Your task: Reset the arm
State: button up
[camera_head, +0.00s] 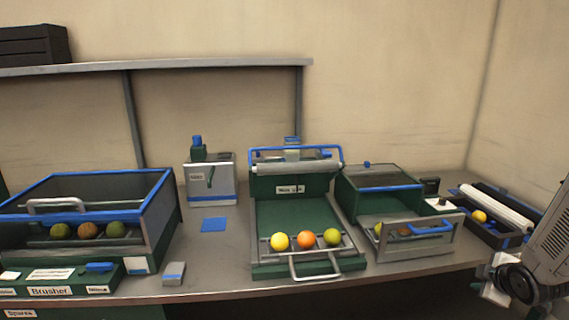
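My arm (550,255) shows at the right edge, in front of the bench's right end and partly cut off by the frame. Its lower end, around my gripper (497,287), has a dark round part and pale pieces. I cannot make out the fingers clearly, nor whether they are open or shut. I see nothing clearly held. A yellow, an orange and a yellow-green fruit (306,239) lie in a row on the middle green tray (290,212).
The bench (225,270) carries a blue-rimmed box (160,205) with fruit at left, a grey dispenser-like unit (209,180), a green box with an open drawer (400,245), and a roller unit (495,205) near my arm. A shelf (200,64) runs behind. Space above the bench's right half is clear.

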jog(key=s+a+r+m+g+y, duration=0.1)
jog(key=s+a+r+m+g, duration=0.1)
jog(key=s+a+r, duration=0.4)
jog(key=s+a+r+m+g+y, duration=0.1)
jog(key=s+a+r+m+g, duration=0.2)
jog(key=s+a+r, duration=0.4)
jog(key=s+a+r+m+g+y, duration=0.1)
jog(key=s+a+r+m, duration=0.4)
jog(key=a, duration=1.1)
jog(key=s+r+g, duration=0.1)
jog(key=s+r, duration=0.1)
jog(key=s, duration=0.2)
jog(key=shift+s+r+g, duration=0.15)
jog(key=shift+r+g, duration=0.1)
jog(key=shift+g, duration=0.05)
